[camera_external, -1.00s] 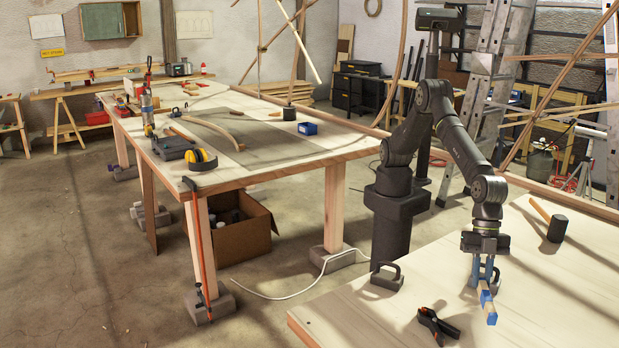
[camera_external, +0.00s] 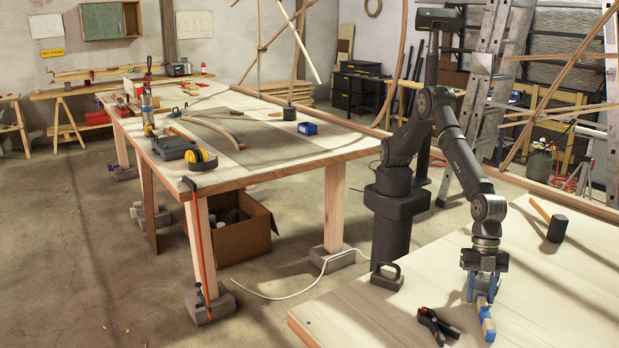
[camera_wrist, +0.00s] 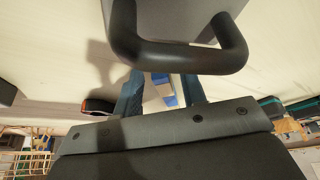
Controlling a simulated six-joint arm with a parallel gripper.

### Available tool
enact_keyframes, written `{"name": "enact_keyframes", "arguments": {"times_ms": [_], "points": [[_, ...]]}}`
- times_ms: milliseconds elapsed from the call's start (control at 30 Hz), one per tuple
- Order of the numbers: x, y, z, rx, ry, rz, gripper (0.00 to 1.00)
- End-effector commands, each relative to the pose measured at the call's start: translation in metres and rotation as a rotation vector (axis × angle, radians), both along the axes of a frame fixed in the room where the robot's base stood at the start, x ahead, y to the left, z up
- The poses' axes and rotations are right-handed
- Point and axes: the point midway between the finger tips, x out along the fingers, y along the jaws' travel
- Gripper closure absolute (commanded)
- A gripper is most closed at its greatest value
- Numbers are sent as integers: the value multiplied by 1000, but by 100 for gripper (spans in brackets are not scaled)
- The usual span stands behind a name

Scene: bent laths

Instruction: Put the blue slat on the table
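The blue slat (camera_external: 487,318) is a short pale wooden piece with blue bands. It appears to lie on the near table (camera_external: 390,318), with its front end pointing toward the external camera. My gripper (camera_external: 482,298) points straight down over its rear part, one blue finger on each side. The fingers stand apart, wider than the slat. In the wrist view the slat (camera_wrist: 160,88) shows between the two fingers (camera_wrist: 163,95), with a gap on its right side. The dark wrist bracket hides part of the slat there.
A black and orange clamp (camera_external: 437,325) lies left of the slat. The table right of the slat is clear.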

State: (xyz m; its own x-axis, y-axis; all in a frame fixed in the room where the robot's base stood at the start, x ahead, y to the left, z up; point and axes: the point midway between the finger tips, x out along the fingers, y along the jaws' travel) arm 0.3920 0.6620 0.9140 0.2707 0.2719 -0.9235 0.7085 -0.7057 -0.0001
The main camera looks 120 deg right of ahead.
Motion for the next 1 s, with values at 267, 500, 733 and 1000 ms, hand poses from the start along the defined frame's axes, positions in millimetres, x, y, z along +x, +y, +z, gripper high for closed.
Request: {"name": "enact_keyframes", "arguments": {"times_ms": [267, 500, 733, 1000], "points": [[0, 0, 3, 1, -1, 0, 63], [-8, -8, 33, 2, -1, 0, 63], [-22, -21, 79, 2, -1, 0, 63], [-32, -31, 110, 0, 0, 0, 63]]}}
